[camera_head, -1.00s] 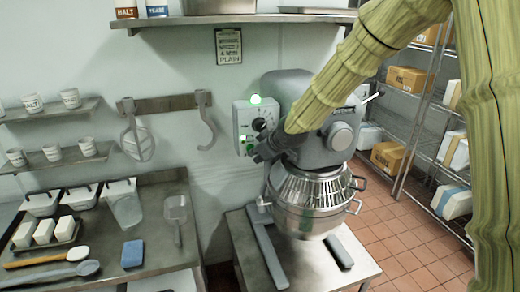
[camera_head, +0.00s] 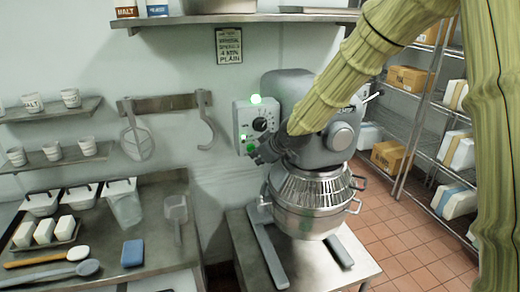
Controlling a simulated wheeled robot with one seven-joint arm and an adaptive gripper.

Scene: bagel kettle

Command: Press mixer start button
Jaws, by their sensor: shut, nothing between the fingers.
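The grey mixer (camera_head: 292,92) stands on a metal table, its steel bowl (camera_head: 312,200) under the head behind a wire guard. My dark gripper (camera_head: 262,152) is at the panel's lower edge beside these green buttons, at the end of my arm coming from the upper right. It is shut and empty. It is too small to tell whether its tips touch a button.
A steel counter (camera_head: 150,225) at left holds tubs, a scoop and a blue sponge (camera_head: 132,253). A shelf (camera_head: 240,18) runs above the mixer. Wire racks with boxes (camera_head: 410,78) stand at right.

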